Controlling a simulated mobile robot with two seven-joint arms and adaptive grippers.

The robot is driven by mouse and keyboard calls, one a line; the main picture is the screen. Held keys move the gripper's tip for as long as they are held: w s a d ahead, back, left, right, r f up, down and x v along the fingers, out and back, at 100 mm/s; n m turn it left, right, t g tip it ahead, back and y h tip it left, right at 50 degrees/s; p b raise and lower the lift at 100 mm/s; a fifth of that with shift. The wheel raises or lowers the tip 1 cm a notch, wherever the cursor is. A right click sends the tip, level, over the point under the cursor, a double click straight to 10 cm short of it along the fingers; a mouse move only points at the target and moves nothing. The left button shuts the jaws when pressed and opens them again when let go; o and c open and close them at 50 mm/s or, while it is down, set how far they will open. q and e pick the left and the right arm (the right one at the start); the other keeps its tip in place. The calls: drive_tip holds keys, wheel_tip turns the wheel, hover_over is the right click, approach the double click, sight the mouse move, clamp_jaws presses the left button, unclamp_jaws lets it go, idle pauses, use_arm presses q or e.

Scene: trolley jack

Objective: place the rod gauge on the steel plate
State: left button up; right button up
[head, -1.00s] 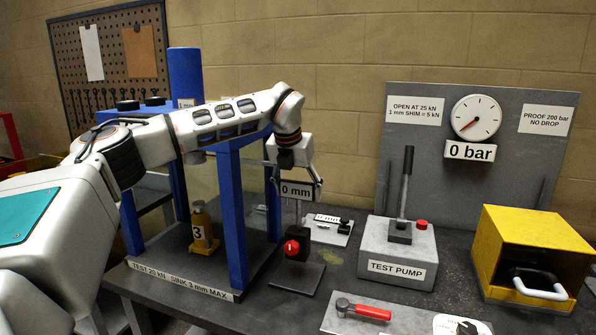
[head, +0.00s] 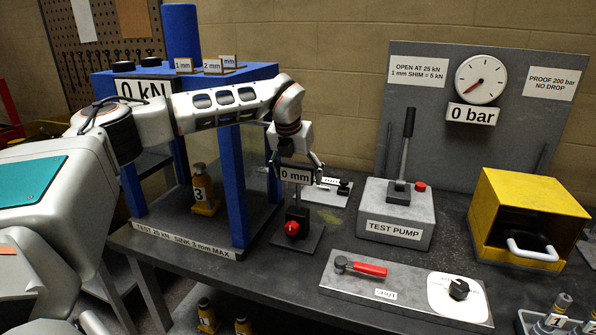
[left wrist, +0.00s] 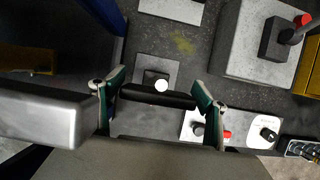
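A gauge with a "0 mm" sign (head: 295,175) stands upright on a small dark square plate (head: 308,240), with a red knob (head: 291,228) low at its front. I take it for the rod gauge; its lower part is dark. My left gripper (head: 296,165) is above the plate, pointing down, with its fingers spread on either side of the sign. In the left wrist view the green fingers (left wrist: 157,103) are wide apart, a dark bar between them. Contact with the bar is unclear. Which plate is the steel plate is not marked. My right gripper is out of view.
The blue press frame (head: 232,185) stands close on the left. A light plate (head: 325,194) lies behind the gauge. The test pump (head: 397,215) and yellow box (head: 530,215) are to the right.

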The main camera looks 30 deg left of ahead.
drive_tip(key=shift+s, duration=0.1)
use_arm(q)
drive_tip(key=b+v, duration=0.1)
drive_tip(key=v, duration=1.1)
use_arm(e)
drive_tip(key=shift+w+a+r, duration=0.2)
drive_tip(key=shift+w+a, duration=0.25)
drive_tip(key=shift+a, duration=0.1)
use_arm(q)
drive_tip(key=shift+s, duration=0.1)
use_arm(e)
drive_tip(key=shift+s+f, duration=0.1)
